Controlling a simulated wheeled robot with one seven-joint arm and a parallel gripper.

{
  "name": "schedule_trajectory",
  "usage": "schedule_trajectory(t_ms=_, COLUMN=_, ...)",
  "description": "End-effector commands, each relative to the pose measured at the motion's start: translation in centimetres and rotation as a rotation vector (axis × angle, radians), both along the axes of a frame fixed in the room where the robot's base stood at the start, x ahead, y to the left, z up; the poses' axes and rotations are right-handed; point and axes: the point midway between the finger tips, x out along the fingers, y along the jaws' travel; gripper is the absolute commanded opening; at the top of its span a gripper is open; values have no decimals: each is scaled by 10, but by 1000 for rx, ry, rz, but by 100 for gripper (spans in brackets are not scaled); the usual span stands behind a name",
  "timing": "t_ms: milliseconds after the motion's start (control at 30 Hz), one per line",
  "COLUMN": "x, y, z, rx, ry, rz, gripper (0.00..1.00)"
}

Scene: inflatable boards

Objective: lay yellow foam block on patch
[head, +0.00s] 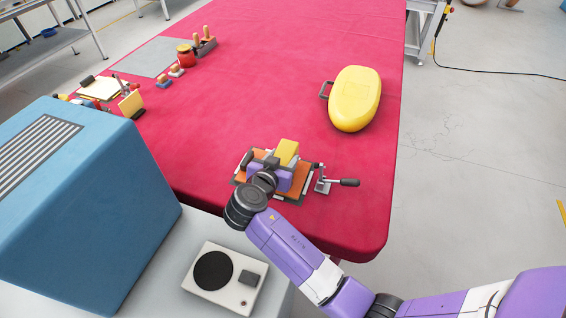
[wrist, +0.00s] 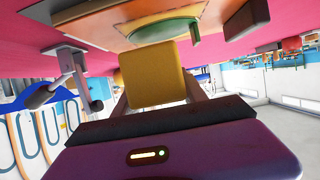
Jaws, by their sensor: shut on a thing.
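A yellow foam block (head: 287,150) is held in my gripper (head: 276,164) over an orange plate (head: 304,187) near the table's front edge. In the wrist view the block (wrist: 153,75) sits between the two fingers, which are shut on it. The block's edge overlaps the patch's near edge in the picture. I cannot tell whether they touch. In the head view my gripper hides most of the plate and the patch.
A lever clamp (head: 335,183) stands just right of the plate. A yellow oval board (head: 356,98) with a handle lies farther back right. A large blue box (head: 80,190) stands at the left. Small tools and jars sit at the back left. The red table's (head: 290,70) middle is clear.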

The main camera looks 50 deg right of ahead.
Motion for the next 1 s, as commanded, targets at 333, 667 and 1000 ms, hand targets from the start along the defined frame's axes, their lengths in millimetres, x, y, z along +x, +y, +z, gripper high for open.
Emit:
schedule_trajectory(t_ms=333, x=0, y=0, z=-23, rx=-1, ry=0, rz=1, gripper=12)
schedule_trajectory(t_ms=667, x=0, y=0, z=-25, rx=-1, ry=1, rz=0, gripper=63)
schedule_trajectory(t_ms=1000, x=0, y=0, z=-25, rx=-1, ry=0, rz=1, gripper=71)
